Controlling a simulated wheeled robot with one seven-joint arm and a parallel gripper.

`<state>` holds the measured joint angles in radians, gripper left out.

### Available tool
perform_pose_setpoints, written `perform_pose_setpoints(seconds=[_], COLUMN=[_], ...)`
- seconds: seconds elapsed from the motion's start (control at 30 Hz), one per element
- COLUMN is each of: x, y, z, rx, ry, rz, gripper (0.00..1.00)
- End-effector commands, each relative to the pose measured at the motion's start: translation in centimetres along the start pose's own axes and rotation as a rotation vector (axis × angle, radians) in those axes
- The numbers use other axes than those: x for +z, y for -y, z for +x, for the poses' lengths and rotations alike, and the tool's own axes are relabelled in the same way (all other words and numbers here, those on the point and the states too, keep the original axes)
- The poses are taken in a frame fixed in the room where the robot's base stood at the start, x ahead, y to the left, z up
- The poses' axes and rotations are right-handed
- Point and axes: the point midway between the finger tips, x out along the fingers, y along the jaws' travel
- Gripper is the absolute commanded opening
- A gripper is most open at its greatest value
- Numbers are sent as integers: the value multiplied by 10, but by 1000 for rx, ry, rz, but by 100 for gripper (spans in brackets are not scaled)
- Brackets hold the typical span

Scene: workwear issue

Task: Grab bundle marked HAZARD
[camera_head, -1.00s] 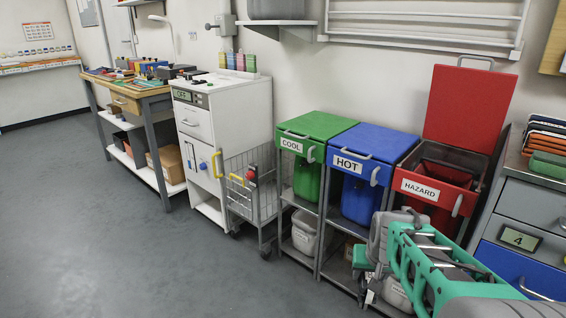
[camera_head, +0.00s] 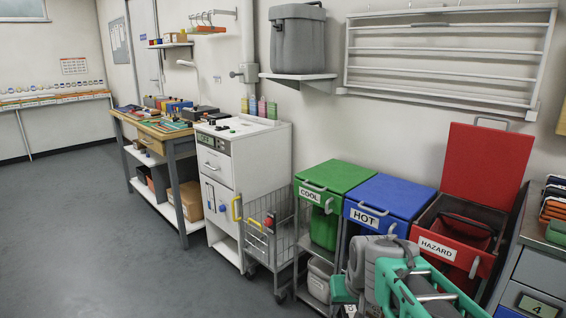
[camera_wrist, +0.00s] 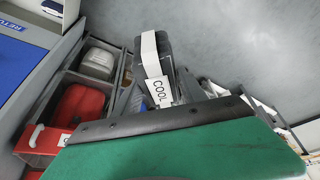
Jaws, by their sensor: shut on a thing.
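A dark grey bundle (camera_wrist: 165,52) with a white band and a tag reading COOL is in the middle of the wrist view. My gripper (camera_wrist: 160,88) appears shut on it, with grey finger parts on both sides and my green casing below. No bundle tag reading HAZARD is legible. In the head view the red bin labelled HAZARD (camera_head: 449,249) stands at the right with its lid up. Its inside is partly visible, with dark red content that I cannot identify. My arm covers the lower front, and the held bundle cannot be made out there.
A green COOL bin (camera_head: 335,175) and a blue HOT bin (camera_head: 386,193) stand left of the red one, lids shut. A wire trolley (camera_head: 272,247) and a white cabinet (camera_head: 262,160) are further left. Grey drawers (camera_head: 540,272) stand at the right. Floor at left is clear.

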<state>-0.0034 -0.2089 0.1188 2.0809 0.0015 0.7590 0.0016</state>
Motion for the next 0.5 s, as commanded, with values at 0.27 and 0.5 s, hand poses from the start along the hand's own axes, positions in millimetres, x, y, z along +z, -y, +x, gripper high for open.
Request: perform_pose_setpoints(seconds=[0.27,0.5], x=[-20,-27], y=[0,0], z=[-118,-192], rx=[0,0], ry=[-2,-2], rz=[0,0], gripper=[2,2])
